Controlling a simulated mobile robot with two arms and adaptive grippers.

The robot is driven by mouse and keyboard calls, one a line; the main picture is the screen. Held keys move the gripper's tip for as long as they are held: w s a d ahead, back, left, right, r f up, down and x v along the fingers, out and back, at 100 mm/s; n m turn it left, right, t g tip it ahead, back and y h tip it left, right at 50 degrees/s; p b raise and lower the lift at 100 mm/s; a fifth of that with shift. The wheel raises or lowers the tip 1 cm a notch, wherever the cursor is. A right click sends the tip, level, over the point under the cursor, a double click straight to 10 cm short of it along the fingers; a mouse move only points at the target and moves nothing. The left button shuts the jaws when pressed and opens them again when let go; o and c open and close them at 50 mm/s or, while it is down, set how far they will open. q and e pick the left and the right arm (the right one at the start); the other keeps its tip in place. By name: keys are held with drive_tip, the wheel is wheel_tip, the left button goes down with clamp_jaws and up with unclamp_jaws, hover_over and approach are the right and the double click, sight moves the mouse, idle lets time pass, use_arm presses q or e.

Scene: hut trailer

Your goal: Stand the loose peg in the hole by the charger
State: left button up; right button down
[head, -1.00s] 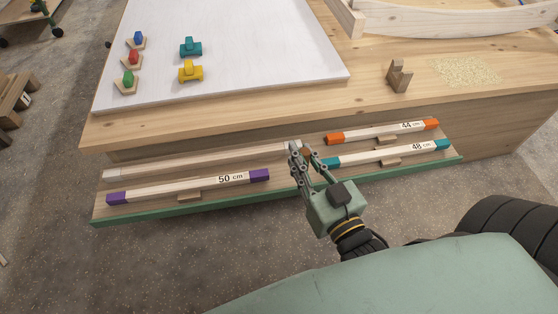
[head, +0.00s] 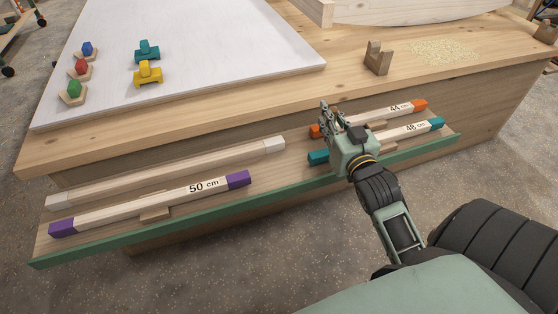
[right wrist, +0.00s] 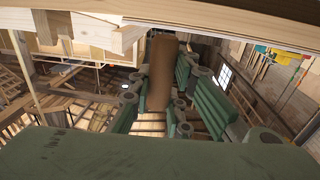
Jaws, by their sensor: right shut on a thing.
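A brown wooden peg (right wrist: 160,75) stands between the fingers of my right gripper in the right wrist view, and the fingers are shut on it. In the head view my right gripper (head: 328,116) is held over the front shelf of the workbench, near the left ends of the 44 cm and 48 cm bars. The peg is hard to make out there behind the fingers. I cannot pick out a charger or a hole in either view. My left gripper is not in view.
The shelf with a green front edge (head: 207,207) holds a 50 cm purple-ended bar (head: 160,203), a white-ended bar (head: 170,170), a 44 cm bar (head: 419,107) and a 48 cm bar (head: 437,123). A notched wooden block (head: 378,60) stands on the bench top (head: 300,95); a white board (head: 215,60) carries small coloured pieces.

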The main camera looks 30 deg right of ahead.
drive_tip(key=w+a+f, duration=0.1)
drive_tip(key=a+f, duration=0.1)
drive_tip(key=a, duration=0.1)
drive_tip(key=w+a+f+b, duration=0.1)
drive_tip(key=a+f, duration=0.1)
drive_tip(key=a, duration=0.1)
drive_tip(key=w+a+f+b, duration=0.1)
drive_tip(key=a+f, duration=0.1)
drive_tip(key=a, duration=0.1)
drive_tip(key=shift+w+a, duration=0.15)
drive_tip(key=shift+w, duration=0.1)
drive_tip(key=shift+a, duration=0.1)
wheel_tip(320, 180, down, 4)
drive_tip(key=shift+r+b, duration=0.25)
drive_tip(key=shift+b, duration=0.75)
drive_tip(key=shift+f, duration=0.3)
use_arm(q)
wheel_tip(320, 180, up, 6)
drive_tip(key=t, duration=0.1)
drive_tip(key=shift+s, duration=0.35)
use_arm(e)
drive_tip(key=shift+r, duration=0.1)
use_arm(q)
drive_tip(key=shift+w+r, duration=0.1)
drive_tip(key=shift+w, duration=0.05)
use_arm(e)
drive_tip(key=shift+f, duration=0.2)
